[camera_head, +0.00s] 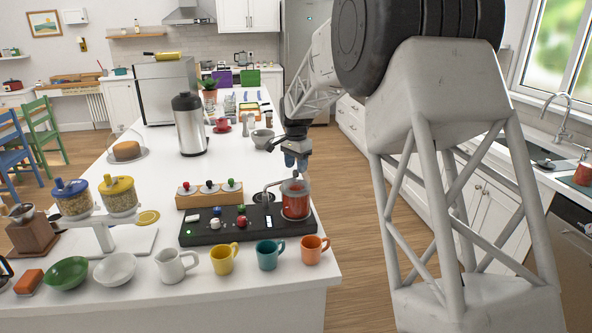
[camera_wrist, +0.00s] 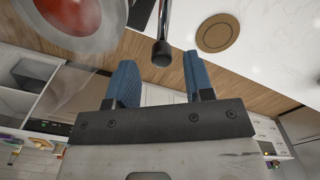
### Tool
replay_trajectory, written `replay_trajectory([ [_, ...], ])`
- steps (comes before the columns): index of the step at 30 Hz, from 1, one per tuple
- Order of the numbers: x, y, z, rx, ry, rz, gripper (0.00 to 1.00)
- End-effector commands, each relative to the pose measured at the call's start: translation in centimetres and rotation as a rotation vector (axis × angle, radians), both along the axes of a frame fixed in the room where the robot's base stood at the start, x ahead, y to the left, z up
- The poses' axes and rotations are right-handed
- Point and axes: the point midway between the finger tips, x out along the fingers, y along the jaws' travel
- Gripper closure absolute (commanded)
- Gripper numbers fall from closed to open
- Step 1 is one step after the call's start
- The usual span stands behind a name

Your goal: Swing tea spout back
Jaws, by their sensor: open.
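The tea spout is a thin metal tube (camera_head: 266,192) that rises from the black base (camera_head: 230,234) and bends over beside the glass vessel of red tea (camera_head: 295,202). In the wrist view a metal rod with a dark rounded end (camera_wrist: 162,54), which looks like the spout, lies beyond the gap between my fingertips. The red vessel (camera_wrist: 72,14) shows at that view's upper left. My gripper (camera_head: 296,161) hangs above and just behind the vessel. Its blue fingers (camera_wrist: 162,82) are apart with nothing between them. Contact with the rod cannot be told.
Several mugs, including a teal one (camera_head: 267,255) and an orange one (camera_head: 311,250), line the counter's front. A wooden block with knobs (camera_head: 208,195) is behind the base. A steel dispenser (camera_head: 190,125) stands further back. A round brown disc (camera_wrist: 217,33) shows in the wrist view.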

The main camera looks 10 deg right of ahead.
Motion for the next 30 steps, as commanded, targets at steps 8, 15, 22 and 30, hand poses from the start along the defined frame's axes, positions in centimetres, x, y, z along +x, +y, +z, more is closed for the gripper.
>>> replay_trajectory([
  [8,0.0,0.0,3.6,0.000,-0.001,0.000,0.52],
  [15,0.0,0.0,5.4,0.001,-0.001,0.000,0.52],
  [22,0.0,0.0,5.6,0.000,0.000,0.000,0.52],
  [30,-0.3,0.0,5.8,0.000,-0.002,0.005,0.52],
])
